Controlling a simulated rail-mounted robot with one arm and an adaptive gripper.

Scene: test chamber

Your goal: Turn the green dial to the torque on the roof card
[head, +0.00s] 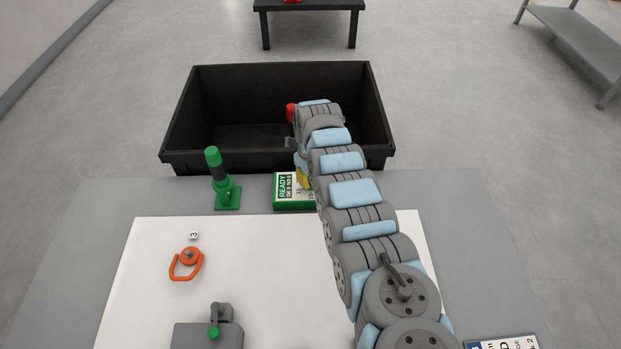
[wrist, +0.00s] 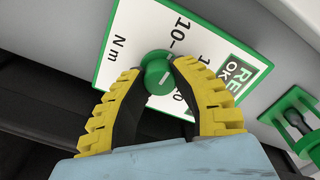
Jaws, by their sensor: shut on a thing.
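The green dial (wrist: 158,78) is a round green knob with a pale mark on its face. It sits on a white, green-edged panel (wrist: 118,50) printed with "N m", a scale and a green ready label. In the wrist view my gripper (wrist: 155,72) has its yellow fingers closed on either side of the dial. In the head view the panel is the top of a small box (head: 290,203) at the table's back edge. My arm hides the dial there. I cannot make out a roof card or read the exact setting.
A black bin (head: 250,70) lies behind the box, with a red thing (head: 290,112) near my wrist. A green stand with a dark-banded handle (head: 214,165) is to the left. An orange lifting ring (head: 187,264) and a grey block (head: 200,338) are in front. A printed card (head: 508,342) is lower right.

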